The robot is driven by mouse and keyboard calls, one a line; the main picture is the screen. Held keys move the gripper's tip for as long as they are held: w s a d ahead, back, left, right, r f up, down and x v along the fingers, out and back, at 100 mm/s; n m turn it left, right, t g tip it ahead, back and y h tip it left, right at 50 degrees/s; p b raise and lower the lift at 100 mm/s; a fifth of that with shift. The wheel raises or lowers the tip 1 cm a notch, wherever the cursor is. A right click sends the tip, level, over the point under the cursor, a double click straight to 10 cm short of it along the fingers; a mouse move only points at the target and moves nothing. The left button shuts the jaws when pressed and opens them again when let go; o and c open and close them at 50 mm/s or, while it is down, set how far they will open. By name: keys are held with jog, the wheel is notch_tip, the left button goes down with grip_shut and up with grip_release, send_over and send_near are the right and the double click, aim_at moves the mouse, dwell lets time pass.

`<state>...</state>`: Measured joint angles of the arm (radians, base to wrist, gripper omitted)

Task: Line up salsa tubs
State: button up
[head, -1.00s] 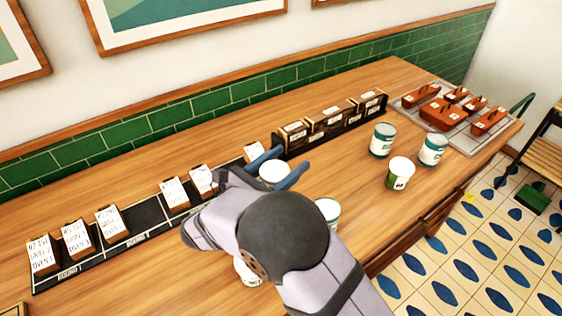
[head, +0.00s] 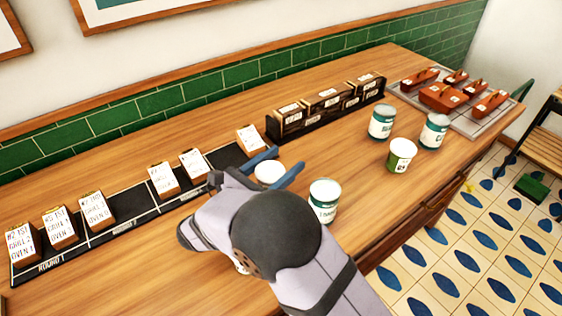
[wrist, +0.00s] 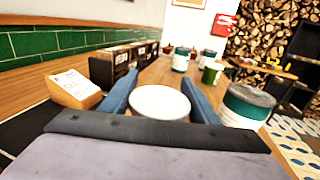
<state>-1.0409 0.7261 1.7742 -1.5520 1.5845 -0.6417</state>
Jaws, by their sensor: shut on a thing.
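My gripper (head: 272,168) is shut on a tub with a white lid (head: 268,173). In the wrist view the white lid (wrist: 160,102) sits between the blue fingers, and the tub's side is hidden. I cannot tell if it touches the table. A white-lidded tub with a teal-banded label (head: 323,203) stands just right of my gripper. Farther right stand two similar teal-labelled tubs (head: 382,123) (head: 433,132) and a green tub (head: 401,156). A further light object (head: 240,266) is mostly hidden behind my arm. The tub labels are too small to read surely.
A black strip (head: 118,236) with several upright ticket cards (head: 163,180) runs along the left of the wooden counter (head: 330,150). A dark box rack (head: 290,122) stands behind my gripper. The counter's front edge lies to the right.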

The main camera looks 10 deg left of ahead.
jog(key=shift+f+b, duration=0.3)
jog(key=shift+f, duration=0.35)
dwell(0.5)
jog(key=o, duration=1.4)
notch_tip(320, 180, up, 10)
